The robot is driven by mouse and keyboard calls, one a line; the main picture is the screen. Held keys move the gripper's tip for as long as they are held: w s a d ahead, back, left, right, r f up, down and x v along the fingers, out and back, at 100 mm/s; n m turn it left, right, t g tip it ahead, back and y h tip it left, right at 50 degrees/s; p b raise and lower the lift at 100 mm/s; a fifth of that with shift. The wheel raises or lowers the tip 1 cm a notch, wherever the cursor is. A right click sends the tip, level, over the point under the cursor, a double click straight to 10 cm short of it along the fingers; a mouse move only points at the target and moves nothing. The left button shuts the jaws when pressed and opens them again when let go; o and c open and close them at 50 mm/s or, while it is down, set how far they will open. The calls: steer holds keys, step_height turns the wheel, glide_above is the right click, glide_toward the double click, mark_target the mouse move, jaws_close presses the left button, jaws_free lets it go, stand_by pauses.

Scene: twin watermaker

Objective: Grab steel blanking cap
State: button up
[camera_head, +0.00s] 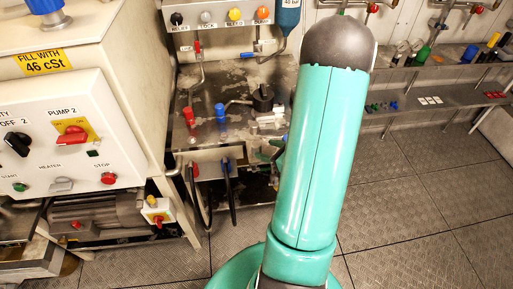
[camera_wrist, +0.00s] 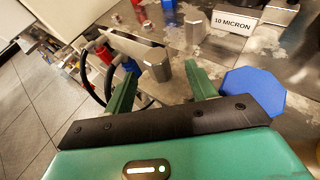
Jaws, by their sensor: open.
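In the wrist view my gripper (camera_wrist: 159,74) is open, its two green fingers apart with nothing held between them. A short grey metal piece (camera_wrist: 157,64), which may be the steel blanking cap, shows just beyond the gap between the fingertips, at the edge of the metal bench. I cannot tell how far it is from the fingers.
A blue octagonal piece (camera_wrist: 254,92) lies right of my right finger. A "10 MICRON" label (camera_wrist: 233,21) stands behind on the stained bench (camera_head: 232,138). Black hoses (camera_wrist: 96,75) hang at the left. A control cabinet (camera_head: 75,130) stands left; open floor (camera_head: 420,200) is right.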

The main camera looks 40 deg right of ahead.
mark_target(260, 147)
steer(key=shift+x, duration=2.75)
steer(key=shift+a+r, duration=0.15)
steer(key=c, duration=1.1)
steer(key=shift+r, duration=0.15)
